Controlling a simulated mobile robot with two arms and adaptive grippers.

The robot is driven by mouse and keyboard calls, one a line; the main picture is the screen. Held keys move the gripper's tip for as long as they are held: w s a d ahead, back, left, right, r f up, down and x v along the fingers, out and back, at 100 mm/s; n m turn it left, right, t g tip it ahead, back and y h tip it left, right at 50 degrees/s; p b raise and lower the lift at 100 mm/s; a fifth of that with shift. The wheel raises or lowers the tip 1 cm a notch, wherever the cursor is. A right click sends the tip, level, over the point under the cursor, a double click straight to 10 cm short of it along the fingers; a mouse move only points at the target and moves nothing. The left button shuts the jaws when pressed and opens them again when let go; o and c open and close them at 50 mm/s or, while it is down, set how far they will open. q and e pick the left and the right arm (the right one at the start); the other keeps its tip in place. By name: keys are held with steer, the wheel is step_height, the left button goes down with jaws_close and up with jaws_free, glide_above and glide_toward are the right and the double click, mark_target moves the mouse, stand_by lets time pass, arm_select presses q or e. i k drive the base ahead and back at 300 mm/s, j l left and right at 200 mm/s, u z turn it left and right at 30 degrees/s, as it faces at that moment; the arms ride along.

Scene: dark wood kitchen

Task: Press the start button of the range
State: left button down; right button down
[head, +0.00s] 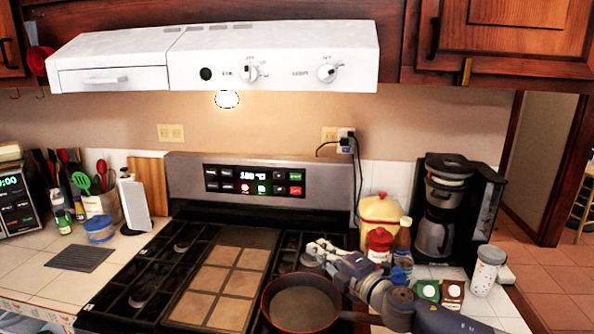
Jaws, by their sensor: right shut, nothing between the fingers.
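The range (182,197) stands against the wall with a black control panel (255,181) on its upright back. The panel has a lit display and small coloured buttons. At its right end a green button (295,177) sits above a red one (295,190); their labels are too small to read, so I cannot tell which is start. My right gripper (312,247) is shut and empty, above the right side of the cooktop, below and right of the panel and apart from the buttons. My left gripper is not in view.
A dark pan (302,304) sits on the right front of the cooktop, under my right arm. A yellow canister (380,212), red jar (379,244), bottle and coffee maker (452,212) crowd the right counter. The white hood (215,60) overhangs the range.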

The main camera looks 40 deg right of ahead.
mark_target(292, 176)
steer(key=i+l, duration=0.3)
steer(key=l, duration=0.15)
steer(key=i+l, duration=0.35)
steer(key=l, duration=0.15)
